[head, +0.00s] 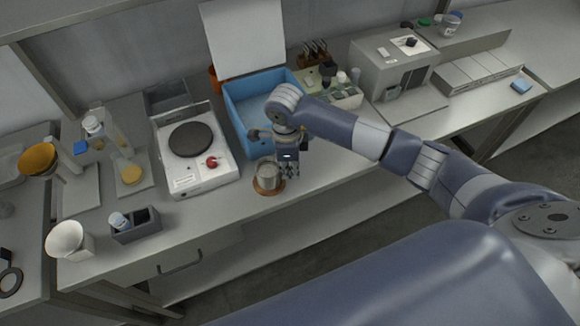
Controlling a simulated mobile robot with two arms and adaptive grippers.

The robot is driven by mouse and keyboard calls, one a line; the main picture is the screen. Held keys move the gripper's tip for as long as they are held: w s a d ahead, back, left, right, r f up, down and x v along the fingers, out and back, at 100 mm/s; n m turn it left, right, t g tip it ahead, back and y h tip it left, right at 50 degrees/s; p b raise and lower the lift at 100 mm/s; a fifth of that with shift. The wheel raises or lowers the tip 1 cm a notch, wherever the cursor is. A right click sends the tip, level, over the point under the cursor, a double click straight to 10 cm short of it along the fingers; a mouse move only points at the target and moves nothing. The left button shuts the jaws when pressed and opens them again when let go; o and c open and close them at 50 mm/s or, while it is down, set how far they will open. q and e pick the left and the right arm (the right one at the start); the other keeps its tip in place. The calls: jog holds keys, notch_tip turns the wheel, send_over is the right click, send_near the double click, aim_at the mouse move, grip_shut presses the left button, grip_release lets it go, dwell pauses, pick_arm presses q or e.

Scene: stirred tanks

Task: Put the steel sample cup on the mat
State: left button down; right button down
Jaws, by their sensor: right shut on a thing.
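The steel sample cup (267,175) is a small grey metal cup near the front edge of the bench. It looks upright, and it is over or on the round brown mat (269,191), whose rim shows around the cup's base. I cannot tell whether the base touches the mat. My right gripper (286,171) comes down at the cup's right side and is shut on the cup. The exact finger contact is too small to see. My left gripper is not in view.
A blue bin (236,108) stands behind the mat. A white hot plate (200,177) with a dark round top and a red item is to the left. A small grey caddy (136,226) stands further left. Bench to the mat's right is clear.

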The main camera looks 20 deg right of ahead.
jog(key=c, duration=1.7)
grip_release()
jog(key=shift+r+p, duration=0.15)
jog(key=shift+p, duration=0.15)
jog(key=shift+w+r+b, duration=0.1)
jog(key=shift+r+b, duration=0.2)
jog(key=r+b, duration=0.1)
jog(key=r, duration=0.2)
jog(key=r+b, duration=0.1)
jog(key=r, duration=0.3)
jog(key=r+b, duration=0.1)
jog(key=r, duration=0.3)
jog(key=shift+a+r+b, duration=0.15)
jog(key=shift+a+b, duration=0.15)
jog(key=shift+b, duration=0.1)
